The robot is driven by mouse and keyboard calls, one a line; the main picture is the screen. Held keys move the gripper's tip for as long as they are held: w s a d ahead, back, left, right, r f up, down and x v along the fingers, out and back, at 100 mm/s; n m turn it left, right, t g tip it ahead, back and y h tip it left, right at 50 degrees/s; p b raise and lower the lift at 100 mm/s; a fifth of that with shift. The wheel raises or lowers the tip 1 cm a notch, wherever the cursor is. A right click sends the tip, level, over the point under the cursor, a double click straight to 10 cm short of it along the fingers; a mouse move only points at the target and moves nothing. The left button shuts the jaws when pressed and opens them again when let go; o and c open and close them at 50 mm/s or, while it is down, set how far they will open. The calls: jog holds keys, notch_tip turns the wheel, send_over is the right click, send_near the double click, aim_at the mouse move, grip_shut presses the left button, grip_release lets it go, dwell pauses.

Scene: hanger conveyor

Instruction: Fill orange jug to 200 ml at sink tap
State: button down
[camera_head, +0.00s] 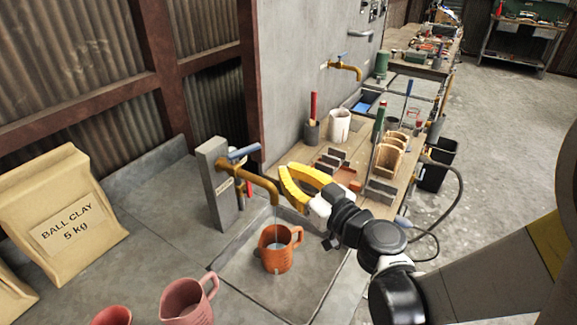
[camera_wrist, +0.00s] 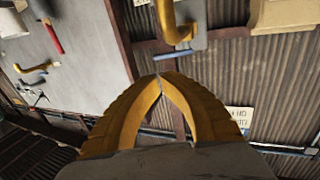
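The orange jug (camera_head: 277,260) stands upright in the sink basin (camera_head: 318,278), its handle to the right. It is under the spout of the brass tap (camera_head: 262,184). A thin pale stream runs from the spout into the jug; the water level and any marks are too small to read. The tap's blue lever (camera_head: 244,152) sits on top of the tap, and also shows in the wrist view (camera_wrist: 172,54) just beyond my fingertips. My gripper (camera_head: 286,170) has its yellow fingers closed tip to tip, with nothing seen between them, to the right of the tap and above the jug.
A pink jug (camera_head: 188,302) and a red vessel (camera_head: 112,316) stand at the front left. A ball clay bag (camera_head: 62,215) stands at the left. A grey post (camera_head: 216,185) is behind the tap. The bench at right holds wooden holders (camera_head: 388,158) and a white pot (camera_head: 339,125).

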aim_at(257, 144)
jog(key=b+x, duration=0.2)
jog(key=x, duration=0.9)
jog(key=shift+w+a, duration=0.1)
jog(key=shift+w, duration=0.1)
jog(key=shift+b+x, duration=0.35)
jog(key=shift+x, duration=0.85)
jog(key=shift+w+d, duration=0.1)
jog(key=shift+d, duration=0.15)
